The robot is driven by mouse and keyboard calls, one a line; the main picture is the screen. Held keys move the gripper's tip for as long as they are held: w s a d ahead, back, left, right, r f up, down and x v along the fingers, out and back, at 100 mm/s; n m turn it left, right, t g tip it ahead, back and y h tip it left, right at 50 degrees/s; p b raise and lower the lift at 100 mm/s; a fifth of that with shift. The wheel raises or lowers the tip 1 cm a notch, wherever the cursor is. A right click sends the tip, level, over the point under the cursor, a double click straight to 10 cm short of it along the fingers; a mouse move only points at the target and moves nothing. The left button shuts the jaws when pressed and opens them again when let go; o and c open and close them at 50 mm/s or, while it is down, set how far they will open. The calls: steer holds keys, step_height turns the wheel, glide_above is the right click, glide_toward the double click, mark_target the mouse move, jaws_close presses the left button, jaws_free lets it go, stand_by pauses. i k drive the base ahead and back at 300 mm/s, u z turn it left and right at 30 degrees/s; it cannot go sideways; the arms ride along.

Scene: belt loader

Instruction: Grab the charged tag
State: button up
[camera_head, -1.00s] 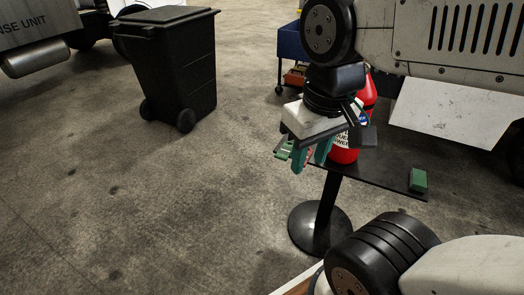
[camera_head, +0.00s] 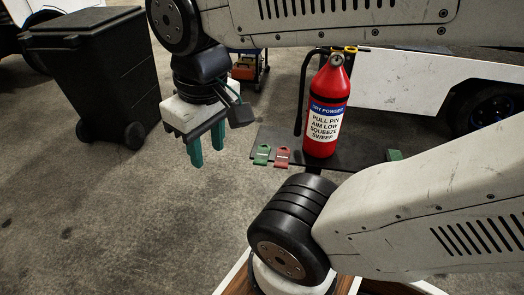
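Two small flat tags lie side by side on a black tabletop (camera_head: 350,159). One is a green tag (camera_head: 262,155), the other a red tag (camera_head: 282,157). I cannot read any writing on either, so the frames do not show which is the charged one. My gripper (camera_head: 207,158) points down with its two teal fingers apart and nothing between them. In the picture it hangs left of the tabletop and of both tags, with the green tag the nearer one.
A red fire extinguisher (camera_head: 326,110) stands upright on the tabletop, right of the tags. A green block (camera_head: 395,155) sits at the right end. A black wheeled bin (camera_head: 95,80) stands at left. Bare concrete floor lies below my gripper.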

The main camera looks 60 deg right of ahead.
mark_target(262, 155)
steer(key=z, duration=0.3)
steer(key=i, duration=0.55)
steer(key=z, duration=0.95)
steer(key=i, duration=0.45)
steer(key=z, duration=0.5)
